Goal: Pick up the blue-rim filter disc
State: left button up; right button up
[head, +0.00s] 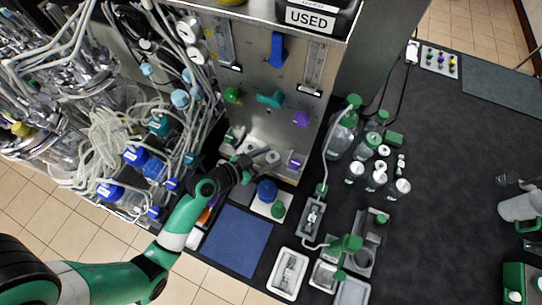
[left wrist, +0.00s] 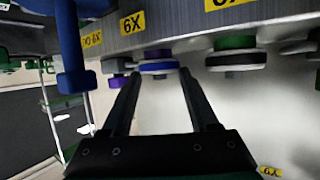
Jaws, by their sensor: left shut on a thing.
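The blue-rim filter disc (left wrist: 158,66) is a flat white and dark disc with a blue band. In the left wrist view it sits between the fingertips of my left gripper (left wrist: 158,76), just beside a metal edge with yellow labels. My left gripper is shut on it. In the head view my left gripper (head: 244,161) reaches to the foot of the metal panel. The disc cannot be made out there. My right gripper is not in view.
A blue handle (left wrist: 74,50) hangs at left. Tubing crowds the left.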

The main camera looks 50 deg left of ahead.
aim_at(269, 160)
pick_arm(q)
jog(key=shift+r, duration=0.5)
notch_tip(269, 160, up, 3)
jog(key=shift+s+d+r+p, duration=0.1)
jog(key=shift+s+p, duration=0.05)
jog(key=shift+p, duration=0.6)
jog(key=s+d+r+p, duration=0.3)
jog(key=s+d+r, duration=0.5)
jog(key=s+d, duration=0.1)
jog(key=shift+v, duration=0.75)
jog(key=shift+w+d+r, duration=0.1)
jog(key=shift+w, duration=0.05)
